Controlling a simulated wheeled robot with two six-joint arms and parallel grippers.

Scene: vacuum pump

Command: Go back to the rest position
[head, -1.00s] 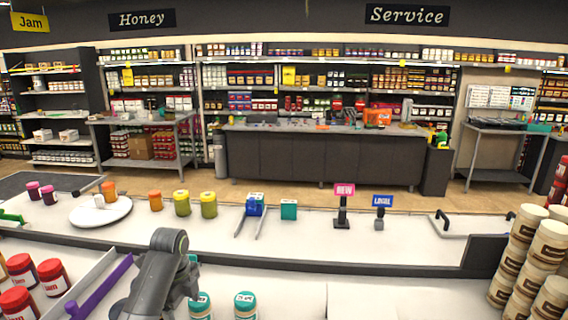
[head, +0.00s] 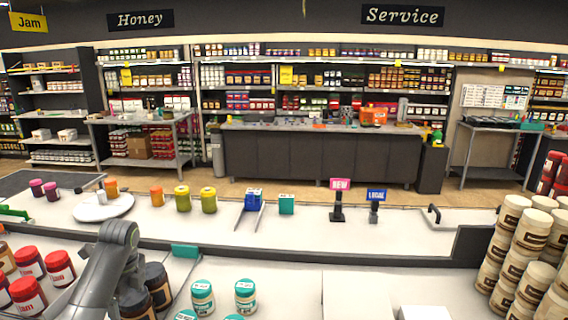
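One of my arms, a grey link (head: 112,262), rises from the bottom left in the head view. It stands in front of the red-lidded jam jars (head: 60,267) and the dark jars (head: 157,283). No fingertips of either gripper show, so I cannot tell whether they are open or shut. My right arm is not in the picture.
Teal-lidded jars (head: 203,297) stand at bottom centre and cream-lidded jars (head: 532,235) are stacked at right.

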